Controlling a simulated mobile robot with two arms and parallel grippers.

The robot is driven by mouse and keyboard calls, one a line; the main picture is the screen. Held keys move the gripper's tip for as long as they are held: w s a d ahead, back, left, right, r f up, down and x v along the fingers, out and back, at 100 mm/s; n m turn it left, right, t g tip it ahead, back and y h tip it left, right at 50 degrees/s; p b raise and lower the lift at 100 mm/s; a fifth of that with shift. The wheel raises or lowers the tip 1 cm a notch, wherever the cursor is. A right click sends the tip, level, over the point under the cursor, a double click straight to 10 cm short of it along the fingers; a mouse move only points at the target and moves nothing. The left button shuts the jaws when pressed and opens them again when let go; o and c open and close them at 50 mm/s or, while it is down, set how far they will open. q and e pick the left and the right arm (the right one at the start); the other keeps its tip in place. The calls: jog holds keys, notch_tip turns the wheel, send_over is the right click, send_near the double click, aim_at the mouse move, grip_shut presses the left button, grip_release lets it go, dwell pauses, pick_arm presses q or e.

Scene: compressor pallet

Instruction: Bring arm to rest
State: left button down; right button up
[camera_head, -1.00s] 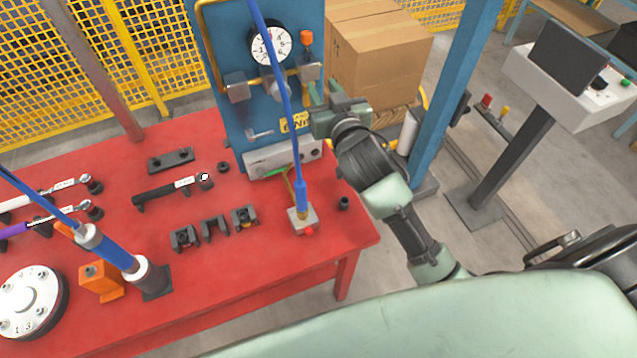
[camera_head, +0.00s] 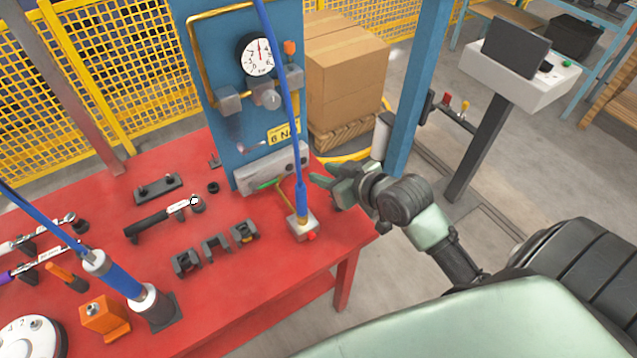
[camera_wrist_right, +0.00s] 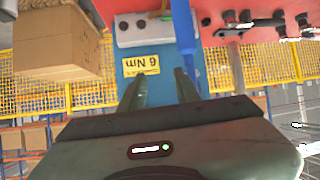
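My right arm comes in from the lower right in the head view. Its green gripper (camera_head: 322,184) is at the right end of the red table (camera_head: 330,262), beside the grey block at the foot of the blue panel. In the right wrist view the two fingers of the right gripper (camera_wrist_right: 160,86) stand apart with nothing between them. The blue panel and its yellow "6 Nm" label (camera_wrist_right: 141,65) show beyond the fingers. My left gripper is not in view.
The blue panel (camera_head: 205,60) carries a gauge (camera_head: 258,56) and valves. A blue hanging tool (camera_head: 300,200) stands close left of my right gripper. A blue post (camera_head: 412,90), cardboard boxes (camera_head: 345,75) and a console (camera_head: 520,75) are to the right. Several tools lie on the table.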

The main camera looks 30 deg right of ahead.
jog(key=shift+s+a+f, duration=0.15)
jog(key=shift+s, duration=0.2)
dwell(0.3)
